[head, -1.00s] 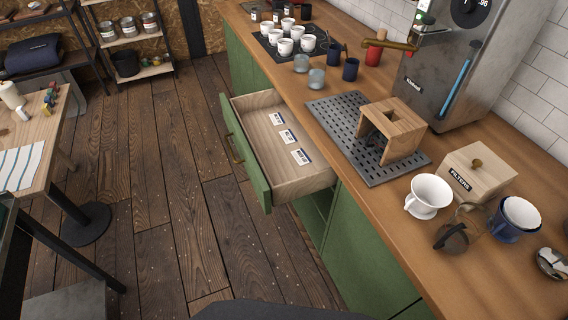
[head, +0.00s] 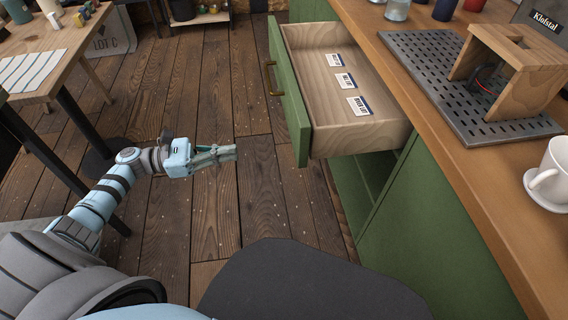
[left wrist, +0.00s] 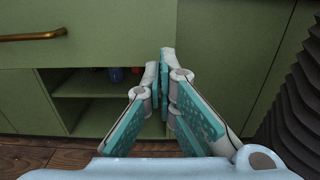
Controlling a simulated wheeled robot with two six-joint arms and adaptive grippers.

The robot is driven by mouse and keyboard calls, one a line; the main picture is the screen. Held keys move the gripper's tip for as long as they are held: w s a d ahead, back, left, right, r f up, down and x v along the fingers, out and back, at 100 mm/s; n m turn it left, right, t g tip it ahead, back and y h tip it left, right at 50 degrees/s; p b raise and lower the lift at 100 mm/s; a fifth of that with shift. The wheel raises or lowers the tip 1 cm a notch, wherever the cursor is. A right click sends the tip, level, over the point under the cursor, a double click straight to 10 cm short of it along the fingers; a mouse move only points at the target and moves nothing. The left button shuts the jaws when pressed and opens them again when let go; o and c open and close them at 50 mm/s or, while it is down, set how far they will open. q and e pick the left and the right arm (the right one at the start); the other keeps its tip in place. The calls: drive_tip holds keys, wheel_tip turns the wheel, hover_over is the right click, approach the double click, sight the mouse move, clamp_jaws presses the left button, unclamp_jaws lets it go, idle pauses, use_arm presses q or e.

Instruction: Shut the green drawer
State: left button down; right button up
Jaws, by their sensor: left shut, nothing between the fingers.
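The green drawer (head: 290,90) stands pulled out from the counter in the head view. It has a green front, a brass handle (head: 269,78) and a pale wood inside with several white labels lying on its floor. My left gripper (head: 232,153) is shut and empty, to the left of the drawer front and apart from it, pointing toward the cabinet. In the left wrist view my left gripper (left wrist: 165,55) has its fingers together before the green front, with the brass handle (left wrist: 33,35) at the upper left. My right gripper is not in view.
The wooden counter (head: 470,170) runs along the right, with a drip tray (head: 430,75), a wooden stand (head: 510,85) and a white cup (head: 552,175) on it. An open shelf (head: 360,185) lies below the drawer. A table (head: 50,70) stands at the left. The floor between is clear.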

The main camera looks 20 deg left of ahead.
sight(296, 142)
use_arm(q)
drive_tip(key=x, duration=0.9)
drive_tip(key=p+x, duration=0.1)
drive_tip(key=x, duration=0.3)
drive_tip(key=shift+w+d+r, duration=0.15)
drive_tip(key=shift+d+r, duration=0.1)
drive_tip(key=shift+r, duration=0.05)
drive_tip(key=shift+w+d, duration=0.1)
drive_tip(key=shift+d, duration=0.05)
